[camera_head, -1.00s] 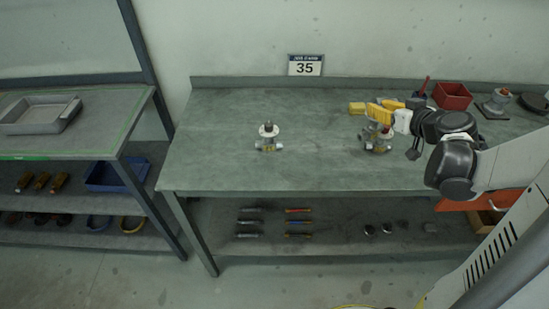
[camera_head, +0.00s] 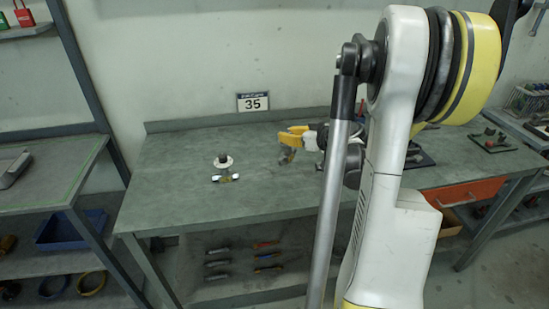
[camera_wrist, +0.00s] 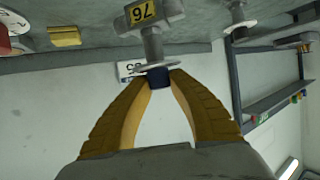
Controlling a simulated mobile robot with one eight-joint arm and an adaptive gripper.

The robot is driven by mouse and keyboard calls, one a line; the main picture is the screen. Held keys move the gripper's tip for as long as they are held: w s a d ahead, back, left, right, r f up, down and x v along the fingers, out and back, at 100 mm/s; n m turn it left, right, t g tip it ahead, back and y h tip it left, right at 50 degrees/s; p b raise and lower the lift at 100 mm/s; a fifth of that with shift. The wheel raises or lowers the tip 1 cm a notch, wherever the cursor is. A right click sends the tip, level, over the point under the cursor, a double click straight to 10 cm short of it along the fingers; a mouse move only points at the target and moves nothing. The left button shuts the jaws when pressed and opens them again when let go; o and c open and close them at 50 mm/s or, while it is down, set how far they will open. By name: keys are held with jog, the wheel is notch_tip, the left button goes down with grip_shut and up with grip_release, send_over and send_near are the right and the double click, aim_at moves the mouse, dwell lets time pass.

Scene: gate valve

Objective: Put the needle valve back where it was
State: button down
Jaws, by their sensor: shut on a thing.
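A grey valve (camera_wrist: 153,45) with a yellow tag reading 76 shows upside down in the wrist view, with a pale disc and a dark blue cap (camera_wrist: 158,77). My gripper (camera_wrist: 157,80) has its yellow fingers closed around the cap. In the head view my gripper (camera_head: 296,134) is over the workbench (camera_head: 180,190), with part of the held valve (camera_head: 286,155) below the fingers. Whether its base touches the bench is unclear. A second valve (camera_head: 223,166) with a white disc stands upright to the left; it also shows in the wrist view (camera_wrist: 238,22).
My arm hides much of the bench's right half. A dark tray (camera_head: 420,158) lies to its right. A wall sign (camera_head: 253,102) reads 35. Tools lie on the lower shelf (camera_head: 240,255). Another bench (camera_head: 45,185) stands left. The bench between the two valves looks clear.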

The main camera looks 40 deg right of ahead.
aim_at(287, 151)
notch_tip(287, 151, down, 6)
jog(key=w+a+b, duration=0.2)
jog(key=shift+w+a+b, duration=0.25)
jog(key=shift+a+b, duration=0.05)
jog(key=shift+b, duration=0.1)
jog(key=shift+f, duration=0.1)
jog(key=c, duration=1.3)
grip_release()
jog(key=shift+f, duration=0.1)
